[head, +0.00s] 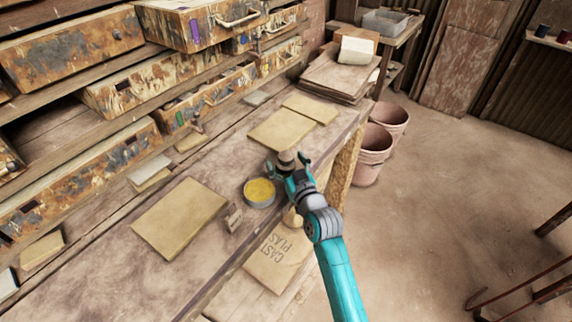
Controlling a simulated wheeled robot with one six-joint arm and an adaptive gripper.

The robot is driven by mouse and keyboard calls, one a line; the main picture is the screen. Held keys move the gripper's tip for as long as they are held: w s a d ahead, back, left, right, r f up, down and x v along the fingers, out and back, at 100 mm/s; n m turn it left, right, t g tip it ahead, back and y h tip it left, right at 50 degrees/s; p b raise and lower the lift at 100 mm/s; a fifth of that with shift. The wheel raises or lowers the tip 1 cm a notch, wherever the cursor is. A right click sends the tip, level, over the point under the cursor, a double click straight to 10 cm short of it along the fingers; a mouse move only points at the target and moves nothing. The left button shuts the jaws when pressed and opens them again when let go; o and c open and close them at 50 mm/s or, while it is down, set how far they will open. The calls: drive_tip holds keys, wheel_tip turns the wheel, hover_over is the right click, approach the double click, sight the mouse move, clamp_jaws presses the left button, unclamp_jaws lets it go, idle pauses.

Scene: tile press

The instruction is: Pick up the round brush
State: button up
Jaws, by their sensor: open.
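My gripper (288,166) is open over the workbench (105,262), near its front edge. A small round brownish object (286,157) shows between its fingertips and may be the round brush; bristles cannot be made out. The fingers partly cover it, and I cannot tell whether they touch it. A round tin with yellow contents (259,191) stands just left of my gripper.
Flat tan boards (180,217) and (282,130) lie on the bench. Worn drawers (84,176) line the back. A paper sack with lettering (277,262) is below the front edge. Pink buckets (374,150) stand on the floor beyond. The floor at right is mostly clear.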

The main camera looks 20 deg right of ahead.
sight(286, 155)
drive_tip(key=c, duration=1.4)
wheel_tip(286, 155, up, 10)
drive_tip(key=shift+r, duration=0.1)
